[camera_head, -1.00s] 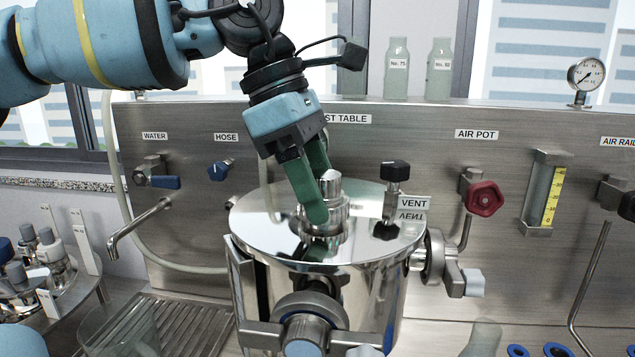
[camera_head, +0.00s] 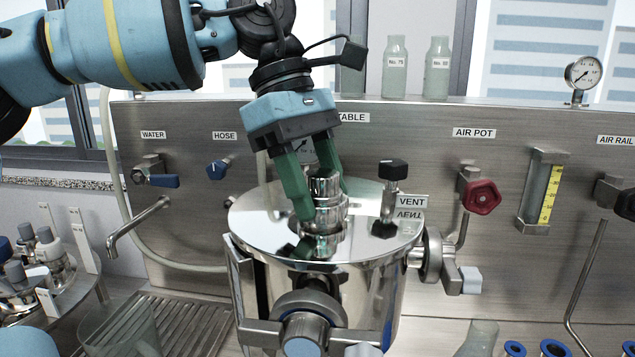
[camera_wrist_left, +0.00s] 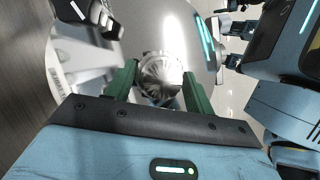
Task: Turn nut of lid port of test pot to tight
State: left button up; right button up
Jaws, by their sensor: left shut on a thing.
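The test pot (camera_head: 375,300) is a shiny steel vessel with a flat round lid (camera_head: 265,215). The lid port with its round metal nut (camera_head: 330,215) stands upright at the lid's middle. My left gripper (camera_head: 325,205) reaches down from above, its green fingers on either side of the nut and shut on it. In the left wrist view the nut (camera_wrist_left: 160,75) sits between the two fingers. The far finger is partly hidden behind the port in the head view.
A vent valve (camera_head: 391,195) with a black knob stands on the lid right of the port. Clamps (camera_head: 305,325) ring the pot. A drain grate (camera_head: 185,320) and water spout (camera_head: 135,228) lie left. The red air pot knob (camera_head: 481,196) is on the panel behind.

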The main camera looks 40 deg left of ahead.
dwell(0.5)
pick_arm(q)
jog(key=o, duration=1)
jog(key=shift+c, duration=0.2)
jog(key=shift+r, duration=0.1)
jog(key=v, duration=0.7)
jog(key=shift+r, duration=0.3)
jog(key=shift+a, duration=0.15)
